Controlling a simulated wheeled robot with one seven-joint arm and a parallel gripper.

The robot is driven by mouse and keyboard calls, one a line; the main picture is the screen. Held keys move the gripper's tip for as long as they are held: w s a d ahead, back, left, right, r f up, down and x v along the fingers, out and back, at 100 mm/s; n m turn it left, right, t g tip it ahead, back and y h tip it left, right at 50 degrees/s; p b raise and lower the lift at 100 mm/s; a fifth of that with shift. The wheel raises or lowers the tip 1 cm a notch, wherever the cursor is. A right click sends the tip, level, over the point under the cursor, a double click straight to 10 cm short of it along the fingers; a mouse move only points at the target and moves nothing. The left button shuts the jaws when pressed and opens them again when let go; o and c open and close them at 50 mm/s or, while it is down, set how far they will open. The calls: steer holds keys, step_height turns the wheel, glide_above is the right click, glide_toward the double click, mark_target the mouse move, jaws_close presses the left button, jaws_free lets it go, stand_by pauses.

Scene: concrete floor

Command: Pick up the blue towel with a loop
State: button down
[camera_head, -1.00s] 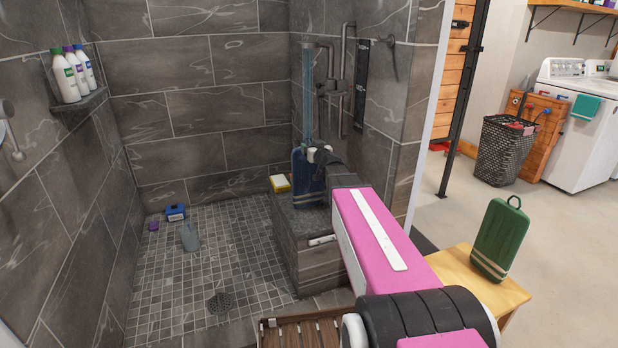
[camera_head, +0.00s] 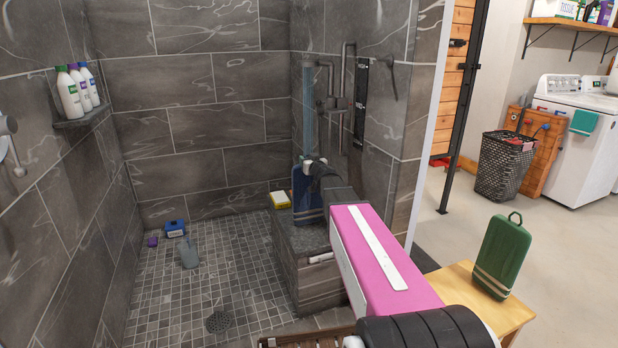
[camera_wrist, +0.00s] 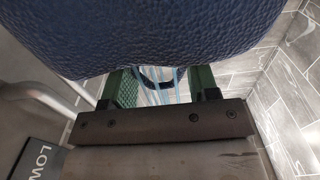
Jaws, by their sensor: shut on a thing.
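The blue towel (camera_head: 307,196) stands upright on the grey tiled bench in the shower, with pale stripes near its bottom. My gripper (camera_head: 316,162) is at its top end, shut on it. In the wrist view the towel's dark blue textured surface (camera_wrist: 150,38) fills the top of the picture. Its dark loop (camera_wrist: 157,79) shows between the two green-padded fingers of my gripper (camera_wrist: 160,85). The exact contact of the fingers with the loop is partly hidden.
The tiled bench (camera_head: 303,270) has a yellow-and-white item (camera_head: 280,200) on it, left of the towel. A light blue water-like column (camera_head: 309,105) is behind the towel. A green towel (camera_head: 502,255) stands on a wooden stool (camera_head: 462,283) at the right.

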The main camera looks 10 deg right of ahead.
steer(key=shift+a+r, duration=0.1)
steer(key=shift+r, duration=2)
steer(key=s+a+r, duration=0.6)
steer(key=a, duration=0.3)
steer(key=shift+a+r, duration=0.4)
